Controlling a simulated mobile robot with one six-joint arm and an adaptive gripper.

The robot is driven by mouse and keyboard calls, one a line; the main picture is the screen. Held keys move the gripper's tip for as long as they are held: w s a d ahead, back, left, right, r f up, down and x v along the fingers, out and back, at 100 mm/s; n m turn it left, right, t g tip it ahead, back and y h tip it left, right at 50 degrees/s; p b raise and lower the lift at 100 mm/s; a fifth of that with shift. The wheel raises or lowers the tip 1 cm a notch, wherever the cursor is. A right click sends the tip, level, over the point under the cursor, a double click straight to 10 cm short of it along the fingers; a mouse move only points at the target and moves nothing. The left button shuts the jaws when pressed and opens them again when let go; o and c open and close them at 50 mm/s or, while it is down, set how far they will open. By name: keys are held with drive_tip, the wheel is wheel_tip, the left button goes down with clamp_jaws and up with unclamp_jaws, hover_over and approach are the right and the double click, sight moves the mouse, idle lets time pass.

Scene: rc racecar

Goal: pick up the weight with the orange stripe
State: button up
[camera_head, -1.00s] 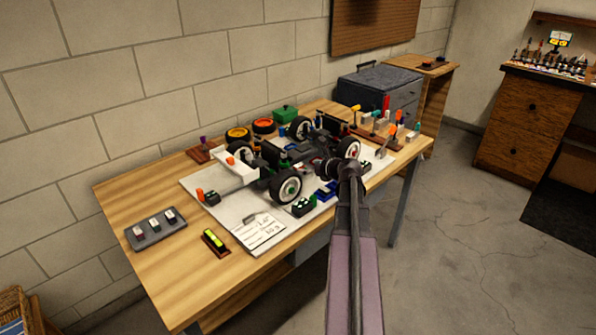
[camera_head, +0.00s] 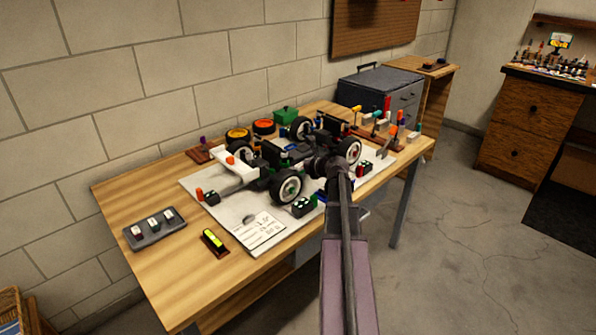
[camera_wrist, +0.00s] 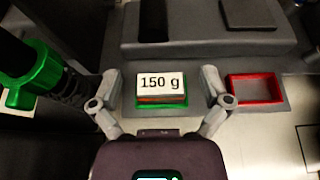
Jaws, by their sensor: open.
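A block-shaped weight (camera_wrist: 160,84) with a white top marked "150 g" sits in a green-edged slot (camera_wrist: 141,106) in the wrist view. A thin orange-red stripe shows along its near side. My gripper (camera_wrist: 160,90) is open, with one finger on each side of the weight and a gap to it on both sides. Nothing is held. In the head view my arm reaches over the racecar (camera_head: 287,187), and the fingers and this weight are hidden there.
An empty red-edged slot (camera_wrist: 231,88) lies right of the weight. A green collar on a spring (camera_wrist: 38,88) stands close at left. A grey tray (camera_head: 141,243) with small weights lies on the table's (camera_head: 130,205) left part. A toolbox (camera_head: 372,92) stands behind.

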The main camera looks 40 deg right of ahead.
sight(299, 165)
idle(0.3)
drive_tip(key=c, duration=1.3)
drive_tip(key=shift+r, duration=0.25)
drive_tip(key=shift+c, duration=0.2)
wheel_tip(299, 165, up, 4)
drive_tip(key=p, duration=0.4)
drive_tip(key=shift+s+f, duration=0.1)
drive_tip(key=shift+f, duration=0.05)
drive_tip(key=s+d+p, duration=0.1)
drive_tip(key=s+d, duration=0.1)
drive_tip(key=s, duration=1.3)
drive_tip(key=shift+s+r, duration=0.4)
drive_tip(key=shift+r, duration=0.05)
